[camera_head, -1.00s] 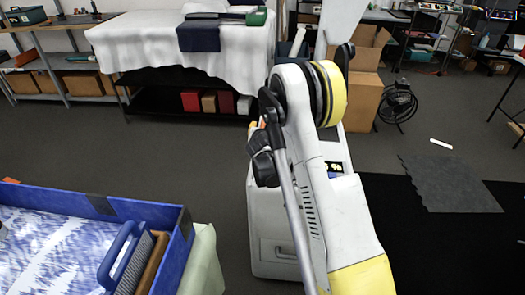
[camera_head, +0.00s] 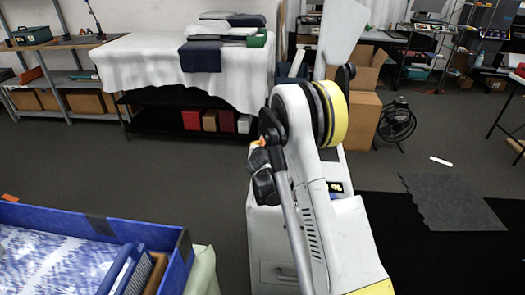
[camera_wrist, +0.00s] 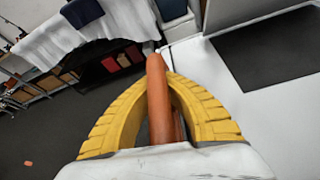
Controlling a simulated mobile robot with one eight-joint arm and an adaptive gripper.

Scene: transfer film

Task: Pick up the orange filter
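The orange filter (camera_wrist: 158,100) is a long orange rod in the wrist view, standing out between the yellow fingers of my gripper (camera_wrist: 160,80). The fingers close in on it from both sides, and its rounded end reaches past the fingertips. More orange shows just right of it, lower between the fingers; I cannot tell whether it is part of the same thing. In the head view, a small bit of orange (camera_head: 262,143) shows beside my arm, mostly hidden. The gripper's fingers are hidden in that view.
A blue-walled crate (camera_head: 100,226) stands at the lower left with a blue-handled item inside. A white-draped table (camera_head: 150,60) stands at the back. A cardboard box (camera_head: 362,115) and a black fan (camera_head: 397,122) stand right of centre. Grey floor (camera_head: 90,160) is clear between.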

